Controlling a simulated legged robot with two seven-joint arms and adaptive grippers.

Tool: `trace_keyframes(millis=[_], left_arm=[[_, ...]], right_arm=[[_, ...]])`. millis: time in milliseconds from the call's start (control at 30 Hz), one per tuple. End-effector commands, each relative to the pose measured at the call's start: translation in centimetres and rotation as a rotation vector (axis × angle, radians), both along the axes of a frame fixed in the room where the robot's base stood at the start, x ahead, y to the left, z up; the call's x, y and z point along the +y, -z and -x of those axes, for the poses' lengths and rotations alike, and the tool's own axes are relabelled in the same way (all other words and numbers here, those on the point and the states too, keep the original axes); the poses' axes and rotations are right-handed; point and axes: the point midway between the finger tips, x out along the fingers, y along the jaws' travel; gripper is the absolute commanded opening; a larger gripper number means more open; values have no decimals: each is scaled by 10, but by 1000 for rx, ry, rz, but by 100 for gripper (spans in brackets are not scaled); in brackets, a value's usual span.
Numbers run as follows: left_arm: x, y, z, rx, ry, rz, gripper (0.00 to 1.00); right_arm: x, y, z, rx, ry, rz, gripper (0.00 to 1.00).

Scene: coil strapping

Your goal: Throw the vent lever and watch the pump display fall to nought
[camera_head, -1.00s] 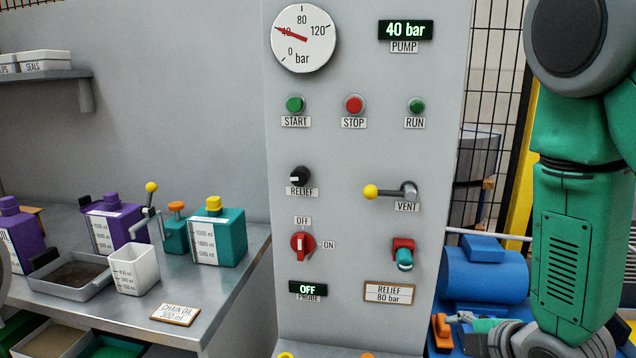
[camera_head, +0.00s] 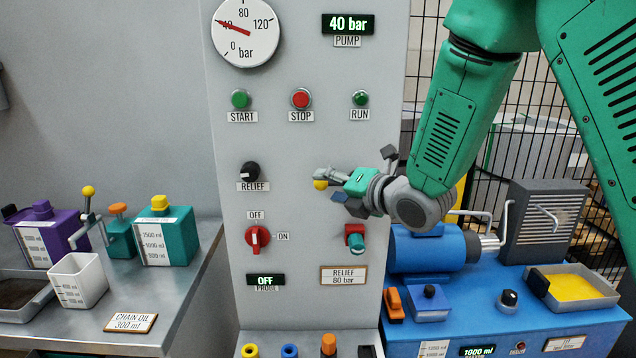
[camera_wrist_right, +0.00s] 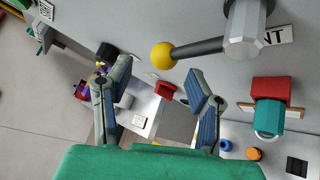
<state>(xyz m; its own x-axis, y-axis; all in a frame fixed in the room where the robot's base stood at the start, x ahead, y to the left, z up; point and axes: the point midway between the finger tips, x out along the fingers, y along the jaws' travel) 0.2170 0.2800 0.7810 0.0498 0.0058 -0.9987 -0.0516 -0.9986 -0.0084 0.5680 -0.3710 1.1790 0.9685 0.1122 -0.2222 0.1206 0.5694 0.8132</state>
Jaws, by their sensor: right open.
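The vent lever shows in the right wrist view as a yellow ball (camera_wrist_right: 163,55) on a dark rod, coming from a grey hub (camera_wrist_right: 243,30). In the head view its yellow knob (camera_head: 320,184) peeks out beside my gripper, which hides the rest. My right gripper (camera_head: 334,187) is open and empty at the lever. In the wrist view, the ball lies just beyond the gap between its fingertips (camera_wrist_right: 158,75); I cannot tell whether they touch. The pump display (camera_head: 348,24) reads 40 bar. My left gripper is not in view.
The gauge (camera_head: 245,30) points near 40. The relief knob (camera_head: 250,172) is left of the lever. A red-and-teal fitting (camera_head: 355,239) sits below it. Start, stop and run buttons (camera_head: 301,98) are above. A bench with containers (camera_head: 165,235) stands left, a blue pump unit (camera_head: 435,250) right.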

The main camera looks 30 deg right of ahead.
Motion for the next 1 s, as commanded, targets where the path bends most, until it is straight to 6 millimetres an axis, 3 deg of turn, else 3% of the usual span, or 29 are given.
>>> trace_keyframes(millis=[100, 300, 667, 800, 1000], left_arm=[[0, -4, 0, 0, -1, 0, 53], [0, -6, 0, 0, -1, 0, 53], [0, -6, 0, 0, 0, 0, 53], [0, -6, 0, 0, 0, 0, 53], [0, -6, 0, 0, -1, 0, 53]], right_arm=[[-2, 6, -20, 1, 1, -5, 47], [-4, 12, -40, 1, 2, -9, 47], [1, 11, -45, 0, 3, -3, 47], [3, 11, -45, 0, 2, -2, 0], [2, 13, -44, 3, -2, -6, 0]])
